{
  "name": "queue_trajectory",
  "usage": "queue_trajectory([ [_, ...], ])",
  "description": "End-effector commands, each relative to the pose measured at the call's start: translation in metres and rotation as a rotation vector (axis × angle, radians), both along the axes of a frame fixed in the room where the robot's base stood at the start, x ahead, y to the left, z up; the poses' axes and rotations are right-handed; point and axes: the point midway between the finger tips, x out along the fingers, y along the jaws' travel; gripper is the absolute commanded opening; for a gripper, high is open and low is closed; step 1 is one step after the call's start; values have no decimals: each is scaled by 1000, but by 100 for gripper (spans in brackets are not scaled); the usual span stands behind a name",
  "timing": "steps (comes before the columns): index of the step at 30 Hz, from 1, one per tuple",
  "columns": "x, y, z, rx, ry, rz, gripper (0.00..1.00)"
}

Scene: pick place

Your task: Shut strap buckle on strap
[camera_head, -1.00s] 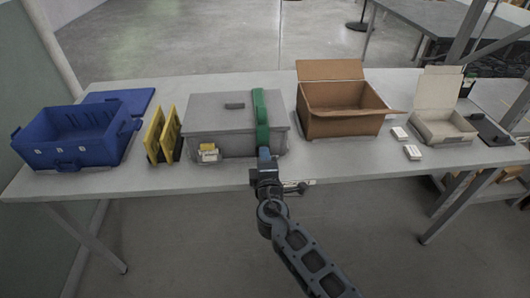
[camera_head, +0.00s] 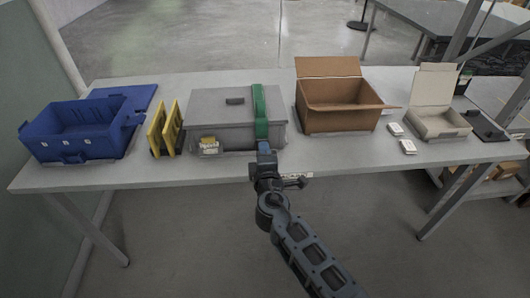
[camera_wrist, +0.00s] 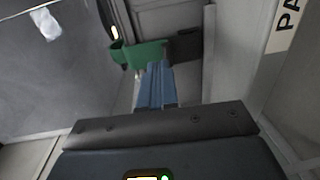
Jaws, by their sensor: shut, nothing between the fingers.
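The green strap (camera_head: 260,108) runs over the lid and down the front of a closed grey box (camera_head: 217,108) on the table. My gripper (camera_head: 264,147) is at the strap's lower front end, with its blue fingers together and empty. In the wrist view my gripper (camera_wrist: 158,66) reaches the green strap (camera_wrist: 146,54), so close that I cannot tell whether they touch. A dark piece (camera_wrist: 186,45) adjoins the strap there; it may be the buckle. I cannot tell whether the buckle is shut.
A blue crate (camera_head: 85,148) and yellow-edged panels (camera_head: 164,130) stand left of the box. An open cardboard box (camera_head: 338,120) stands to the right, with small white boxes (camera_head: 407,146) and an open white carton (camera_head: 437,126) beyond. The table's front edge lies below my gripper.

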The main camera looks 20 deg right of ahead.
Motion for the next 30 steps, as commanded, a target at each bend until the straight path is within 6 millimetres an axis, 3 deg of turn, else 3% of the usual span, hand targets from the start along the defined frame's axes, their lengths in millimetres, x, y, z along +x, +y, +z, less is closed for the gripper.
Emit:
queue_trajectory([
  [2, -1, 2, 2, 1, 1, 0, 0],
  [21, -85, 30, 21, 1, 2, 2, 0],
  [30, -94, 33, 24, 0, 2, 1, 0],
])
